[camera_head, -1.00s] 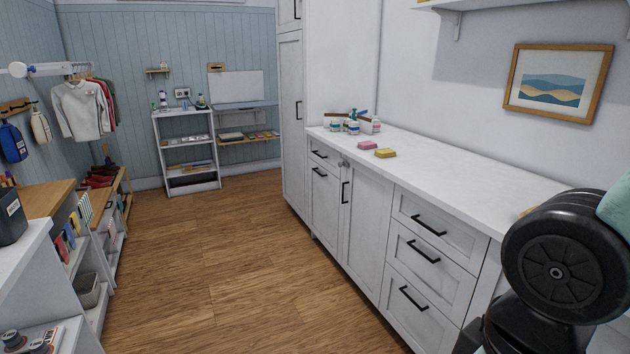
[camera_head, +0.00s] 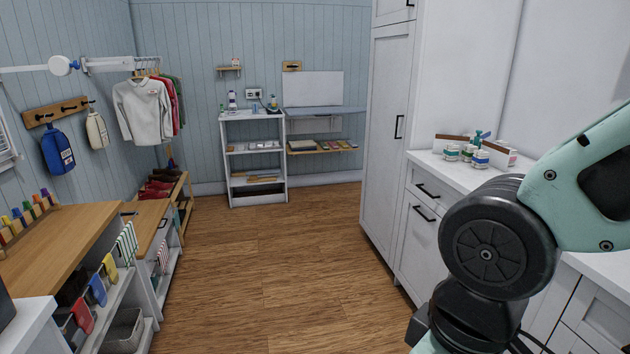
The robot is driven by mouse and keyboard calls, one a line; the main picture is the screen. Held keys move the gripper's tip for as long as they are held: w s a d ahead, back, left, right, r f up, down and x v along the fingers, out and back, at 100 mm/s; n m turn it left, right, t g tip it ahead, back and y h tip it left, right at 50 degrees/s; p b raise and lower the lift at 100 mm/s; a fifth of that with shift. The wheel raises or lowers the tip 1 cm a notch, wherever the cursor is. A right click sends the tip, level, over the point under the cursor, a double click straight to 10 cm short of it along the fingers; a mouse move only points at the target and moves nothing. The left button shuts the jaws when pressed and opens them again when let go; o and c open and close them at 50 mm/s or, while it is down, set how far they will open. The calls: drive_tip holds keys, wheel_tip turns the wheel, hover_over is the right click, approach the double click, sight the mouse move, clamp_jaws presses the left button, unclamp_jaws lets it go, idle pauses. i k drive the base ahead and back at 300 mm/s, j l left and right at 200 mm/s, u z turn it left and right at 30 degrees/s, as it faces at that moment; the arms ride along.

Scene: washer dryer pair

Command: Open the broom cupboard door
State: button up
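A tall white cupboard (camera_head: 383,150), which looks like the broom cupboard, stands right of centre beyond the counter. Its long panelled door appears closed. A black vertical bar handle (camera_head: 399,127) sits on the door's right side, at about mid height. My gripper is out of view. Only dark and mint-green links of my arm show at the lower right, in front of the counter, and they hide part of it.
The wooden floor (camera_head: 265,270) is clear up to the cupboard. A counter (camera_head: 428,160) with several small jars (camera_head: 467,153) runs along the right. Low shelves with a wooden top (camera_head: 60,240) line the left. A white shelf unit (camera_head: 254,160) stands at the far wall.

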sight(392, 47)
drive_tip(key=i, duration=1.15)
drive_tip(key=i+l+u, duration=0.1)
drive_tip(key=i, duration=1.1)
drive_tip(key=i+l, duration=0.15)
drive_tip(key=i, duration=1)
